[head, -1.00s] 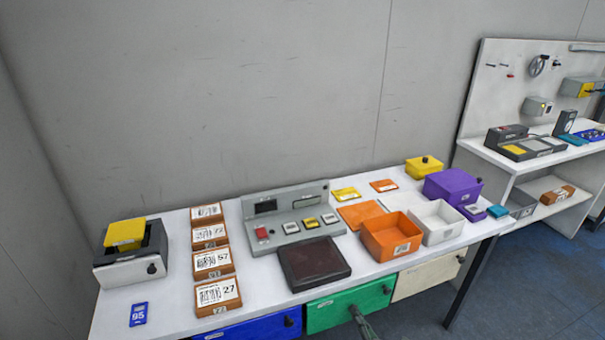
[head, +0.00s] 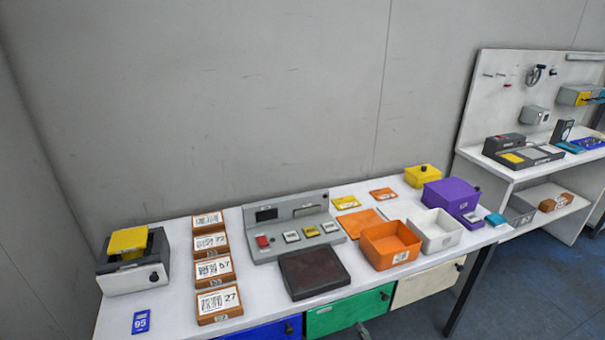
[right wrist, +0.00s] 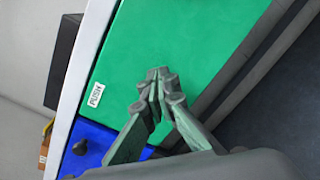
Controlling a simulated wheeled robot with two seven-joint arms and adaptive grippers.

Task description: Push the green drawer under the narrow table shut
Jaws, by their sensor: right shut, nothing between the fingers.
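The green drawer (head: 345,311) sits under the front edge of the narrow white table, between a blue and a cream drawer. Its front looks about level with theirs, with no clear gap showing. A dark knob is at its upper right. In the right wrist view its green front (right wrist: 195,45) fills the middle, with a white PUSH label at the left. My right gripper (head: 362,328) just shows at the bottom edge of the head view. In the wrist view its shut, empty fingertips (right wrist: 158,74) are before the green front; I cannot tell if they touch. My left gripper is out of view.
The blue drawer (head: 262,331) and the cream drawer (head: 428,284) flank the green one. The table top holds an orange box (head: 390,245), a white box (head: 435,229), a control panel and several brown label blocks. A dark table leg (head: 468,290) stands at right.

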